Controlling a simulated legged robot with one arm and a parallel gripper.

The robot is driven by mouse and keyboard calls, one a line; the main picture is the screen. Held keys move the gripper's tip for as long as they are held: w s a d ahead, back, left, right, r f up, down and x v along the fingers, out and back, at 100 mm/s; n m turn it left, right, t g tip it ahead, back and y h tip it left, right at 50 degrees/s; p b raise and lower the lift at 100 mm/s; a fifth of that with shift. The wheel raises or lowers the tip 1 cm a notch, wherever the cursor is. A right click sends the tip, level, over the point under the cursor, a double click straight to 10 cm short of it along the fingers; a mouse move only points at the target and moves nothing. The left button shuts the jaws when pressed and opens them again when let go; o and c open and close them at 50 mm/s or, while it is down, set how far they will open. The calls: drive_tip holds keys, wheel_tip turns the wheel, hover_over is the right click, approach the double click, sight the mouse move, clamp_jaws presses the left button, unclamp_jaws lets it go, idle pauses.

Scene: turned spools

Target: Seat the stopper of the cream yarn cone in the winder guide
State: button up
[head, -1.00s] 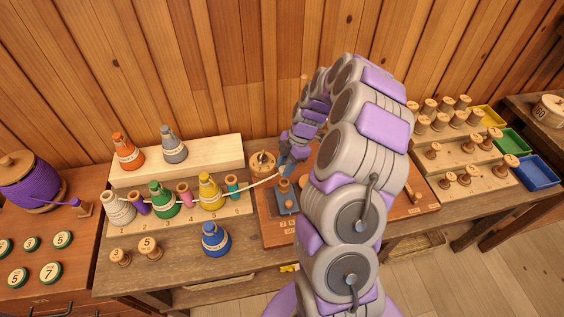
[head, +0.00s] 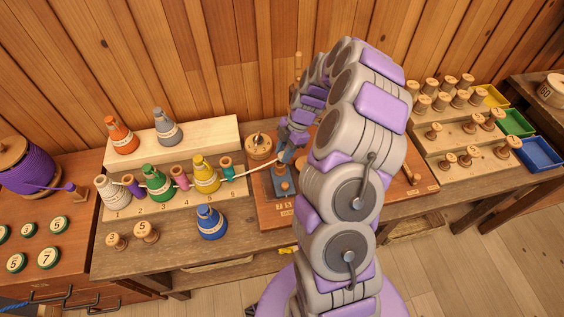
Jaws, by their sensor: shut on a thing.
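The cream yarn cone (head: 115,194) stands at place 1 on the numbered rack. Its cream yarn (head: 258,168) runs right, past the other cones, up to my gripper (head: 284,156). My gripper is shut at the yarn's end, where the stopper is; the stopper itself is too small and covered to make out. The gripper is above a blue-grey block with a wooden knob (head: 282,184) on the wooden winder board (head: 270,217). This block seems to be the winder guide. I cannot tell any contact between stopper and guide.
Green (head: 157,184), yellow (head: 205,175) and small coloured spools share the rack. Orange (head: 121,136) and grey (head: 167,128) cones stand behind. A blue cone (head: 211,223) stands in front. My arm hides much of the board's right side. Peg spools and coloured trays (head: 539,154) are at right.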

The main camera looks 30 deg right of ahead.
drive_tip(key=shift+a+r, duration=0.1)
drive_tip(key=shift+a, duration=0.35)
drive_tip(key=shift+d+f+b, duration=0.45)
drive_tip(key=shift+a+r, duration=0.3)
drive_tip(key=shift+r, duration=0.25)
drive_tip(key=shift+d, duration=0.1)
drive_tip(key=shift+a+b, duration=0.25)
drive_tip(key=shift+b, duration=0.6)
drive_tip(key=shift+f, duration=0.1)
drive_tip(key=shift+f+b, duration=0.65)
drive_tip(key=shift+f, duration=0.4)
drive_tip(key=o, duration=1.1)
drive_tip(key=shift+c, duration=0.2)
drive_tip(key=shift+o, duration=0.3)
